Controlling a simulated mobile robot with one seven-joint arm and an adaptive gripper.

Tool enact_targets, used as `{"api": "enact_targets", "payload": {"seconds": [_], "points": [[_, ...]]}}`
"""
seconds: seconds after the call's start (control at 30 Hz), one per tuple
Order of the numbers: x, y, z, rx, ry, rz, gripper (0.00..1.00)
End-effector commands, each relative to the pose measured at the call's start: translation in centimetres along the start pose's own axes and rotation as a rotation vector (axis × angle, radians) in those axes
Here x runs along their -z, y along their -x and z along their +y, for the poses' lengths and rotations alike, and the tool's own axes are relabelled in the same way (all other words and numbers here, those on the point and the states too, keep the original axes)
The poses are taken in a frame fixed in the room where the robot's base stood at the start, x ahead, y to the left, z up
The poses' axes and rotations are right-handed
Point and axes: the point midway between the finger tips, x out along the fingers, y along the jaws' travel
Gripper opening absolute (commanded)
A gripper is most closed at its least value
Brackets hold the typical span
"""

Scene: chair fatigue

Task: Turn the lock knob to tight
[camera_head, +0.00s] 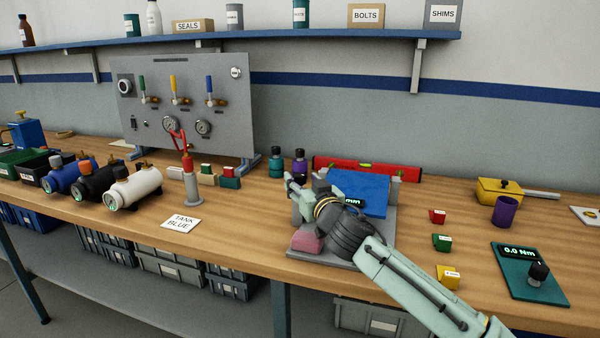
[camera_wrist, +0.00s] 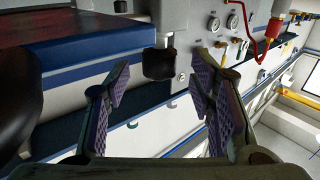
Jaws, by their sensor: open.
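A dark, blocky knob-like piece (camera_wrist: 158,63) sticks out of a grey housing (camera_wrist: 187,35) in the wrist view. I cannot read any mark on it, so I cannot tell for sure that it is the lock knob. My gripper (camera_wrist: 160,88) is open, with its two ridged pads apart. The dark piece appears in the gap beyond the fingertips, with no visible contact. In the head view my gripper (camera_head: 293,188) is at the left side of a grey rig with a blue top (camera_head: 358,190). My arm hides much of the rig and its "mm" display.
A grey valve panel (camera_head: 185,125) stands behind, left. A red level (camera_head: 395,171) and two small bottles (camera_head: 288,165) are close behind the rig. Small colored blocks (camera_head: 441,242) and a teal "0.0 Nm" device (camera_head: 520,282) with a black knob lie to the right.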

Motion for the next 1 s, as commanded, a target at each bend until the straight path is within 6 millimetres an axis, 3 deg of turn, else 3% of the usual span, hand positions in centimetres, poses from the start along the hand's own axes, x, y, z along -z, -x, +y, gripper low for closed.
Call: {"api": "enact_targets", "payload": {"seconds": [0.2, 0.57, 1.0], "points": [[0.1, -2.7, 0.0, 0.000, 0.001, 0.000, 0.49], [0.0, -3.2, 0.0, 0.001, 0.001, 0.001, 0.49], [0.0, -3.2, 0.0, 0.000, 0.001, 0.001, 0.21]]}}
